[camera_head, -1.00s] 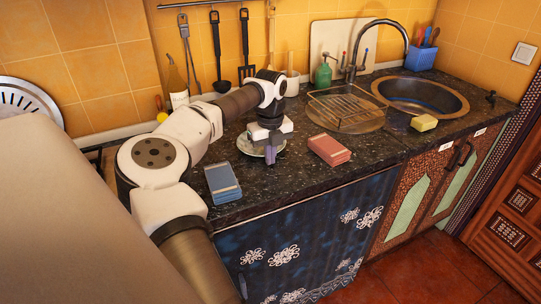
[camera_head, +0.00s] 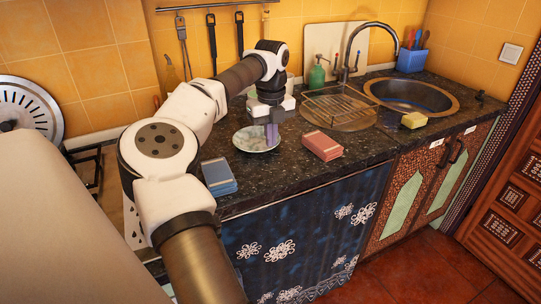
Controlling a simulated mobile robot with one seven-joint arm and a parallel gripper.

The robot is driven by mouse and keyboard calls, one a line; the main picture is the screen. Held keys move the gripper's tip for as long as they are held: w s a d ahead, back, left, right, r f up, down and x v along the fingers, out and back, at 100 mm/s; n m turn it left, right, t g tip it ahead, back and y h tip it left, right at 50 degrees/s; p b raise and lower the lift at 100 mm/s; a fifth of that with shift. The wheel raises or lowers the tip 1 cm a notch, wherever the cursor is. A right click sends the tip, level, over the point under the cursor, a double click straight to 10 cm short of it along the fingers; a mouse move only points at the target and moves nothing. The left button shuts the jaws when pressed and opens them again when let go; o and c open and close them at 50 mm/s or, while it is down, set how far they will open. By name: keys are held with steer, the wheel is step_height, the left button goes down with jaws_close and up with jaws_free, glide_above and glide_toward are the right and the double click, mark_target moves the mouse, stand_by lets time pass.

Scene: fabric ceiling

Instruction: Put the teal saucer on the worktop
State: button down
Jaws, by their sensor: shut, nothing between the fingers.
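The saucer (camera_head: 250,145) looks pale grey-green with a faint pattern. It appears to lie flat on the dark speckled worktop (camera_head: 283,178), between a blue box and a red box. My gripper (camera_head: 271,144) points down over the saucer's right part, with its purple fingers shut and empty. The fingers hide some of the saucer. I cannot tell how small the gap is between the fingertips and the saucer.
A blue box (camera_head: 218,176) lies front left of the saucer and a red box (camera_head: 322,146) to its right. A wire rack (camera_head: 338,107), a yellow sponge (camera_head: 414,120) and the sink (camera_head: 412,97) are further right. A green bottle (camera_head: 317,75) stands at the back.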

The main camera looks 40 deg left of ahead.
steer(key=shift+r, duration=1.45)
